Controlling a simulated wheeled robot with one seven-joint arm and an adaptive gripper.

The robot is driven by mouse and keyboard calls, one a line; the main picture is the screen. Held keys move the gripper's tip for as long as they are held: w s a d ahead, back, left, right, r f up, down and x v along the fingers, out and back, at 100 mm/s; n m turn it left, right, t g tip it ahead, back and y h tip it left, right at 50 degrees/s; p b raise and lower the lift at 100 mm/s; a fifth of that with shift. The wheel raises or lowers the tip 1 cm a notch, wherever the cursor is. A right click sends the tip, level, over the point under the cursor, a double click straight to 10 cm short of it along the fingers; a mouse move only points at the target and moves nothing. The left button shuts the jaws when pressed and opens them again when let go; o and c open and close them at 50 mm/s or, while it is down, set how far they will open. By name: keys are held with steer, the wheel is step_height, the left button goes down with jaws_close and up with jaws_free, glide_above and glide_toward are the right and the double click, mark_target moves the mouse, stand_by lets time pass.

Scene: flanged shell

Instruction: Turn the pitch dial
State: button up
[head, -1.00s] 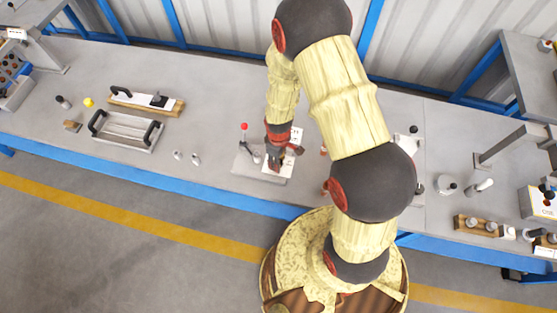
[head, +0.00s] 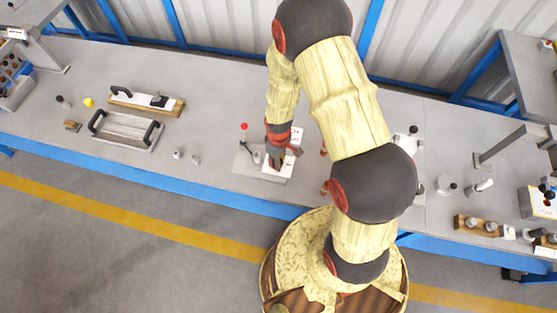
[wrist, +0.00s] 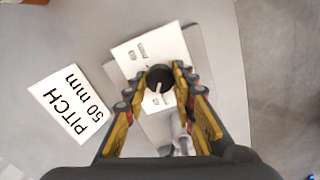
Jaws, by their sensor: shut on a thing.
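The pitch dial (wrist: 160,78) is a round dark knob with a pale pointer line, on a white plate (wrist: 134,53) with small printed marks. In the wrist view my gripper (wrist: 161,84) has its two fingers on either side of the knob, shut on it. In the head view my gripper (head: 277,161) is low over the white plate (head: 277,172) on the bench, and hides the dial there. A white card reading "PITCH 50 mm" (wrist: 73,103) lies beside the plate.
A lever with a red knob (head: 244,127) stands just left of the plate. Two small grey pieces (head: 186,157) are further left on the bench. A tray with black handles (head: 127,131) lies beyond them.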

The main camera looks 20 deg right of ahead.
steer(key=m, duration=0.5)
steer(key=shift+m, duration=0.4)
steer(key=m, duration=0.4)
steer(key=shift+m, duration=0.4)
steer(key=o, duration=1.1)
steer(key=shift+o, duration=0.3)
steer(key=shift+r, duration=0.1)
step_height(320, 180, up, 12)
